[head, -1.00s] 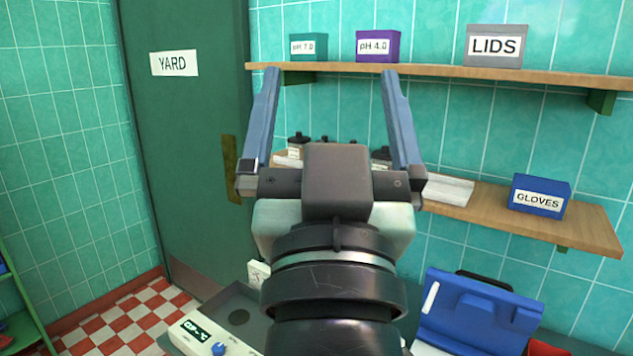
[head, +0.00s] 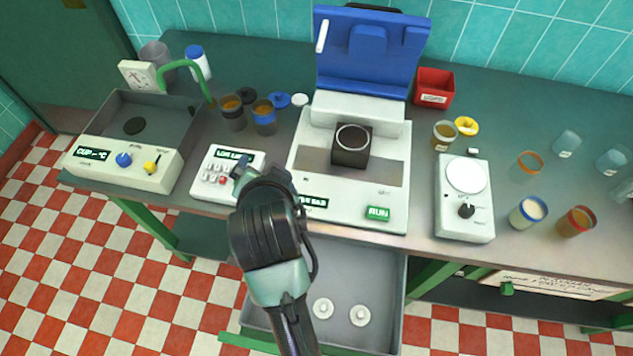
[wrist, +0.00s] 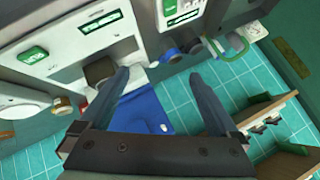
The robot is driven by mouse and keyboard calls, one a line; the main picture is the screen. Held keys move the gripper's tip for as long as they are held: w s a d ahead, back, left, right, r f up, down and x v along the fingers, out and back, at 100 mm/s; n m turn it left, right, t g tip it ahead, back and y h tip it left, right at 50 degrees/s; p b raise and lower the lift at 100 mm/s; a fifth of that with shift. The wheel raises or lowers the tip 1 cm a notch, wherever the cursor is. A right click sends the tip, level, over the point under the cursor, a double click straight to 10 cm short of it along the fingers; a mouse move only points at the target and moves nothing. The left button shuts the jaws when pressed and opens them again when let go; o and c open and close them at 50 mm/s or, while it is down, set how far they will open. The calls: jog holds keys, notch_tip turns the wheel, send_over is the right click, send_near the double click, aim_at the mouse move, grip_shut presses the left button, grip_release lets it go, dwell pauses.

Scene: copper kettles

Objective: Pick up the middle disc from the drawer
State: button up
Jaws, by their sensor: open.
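Two pale round discs, one on the left (head: 323,307) and one on the right (head: 360,315), lie in the open grey drawer (head: 384,300) below the bench in the head view. My arm covers the drawer's left part, so I cannot tell whether another disc lies there or which is the middle one. My gripper (head: 243,174) shows mostly from behind, in front of the small white keypad box, well above the discs in the picture. In the wrist view my gripper (wrist: 158,76) is open, with nothing between its fingers. No disc shows in the wrist view.
A white machine (head: 340,205) with a raised blue lid (head: 368,60) stands on the bench above the drawer. A sink unit (head: 125,165) is at left; a white dial device (head: 464,215) and several cups are at right. Checkered floor is clear in front.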

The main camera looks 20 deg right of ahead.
jog(key=s+f+m+g+b, duration=0.1)
jog(key=s+f+m+g, duration=0.15)
jog(key=s+f, duration=0.35)
jog(key=s+f+m+g, duration=0.1)
jog(key=s+f+g, duration=0.25)
jog(key=f, duration=0.55)
jog(key=m+g, duration=0.2)
jog(key=g, duration=0.1)
send_near(323, 308)
notch_tip(323, 308, down, 3)
jog(key=shift+s+d+r+b, duration=0.1)
jog(key=shift+s+b, duration=0.05)
jog(key=shift+b, duration=0.25)
jog(key=shift+w+d+f, duration=0.1)
jog(key=shift+d+f, duration=0.1)
jog(key=shift+f, duration=0.8)
jog(key=shift+w+d+f, duration=0.1)
jog(key=shift+d+f, duration=0.1)
jog(key=shift+f, duration=0.75)
jog(key=shift+w+d+f, duration=0.1)
jog(key=shift+d+f, duration=0.15)
jog(key=shift+f, duration=0.75)
jog(key=c, duration=1.4)
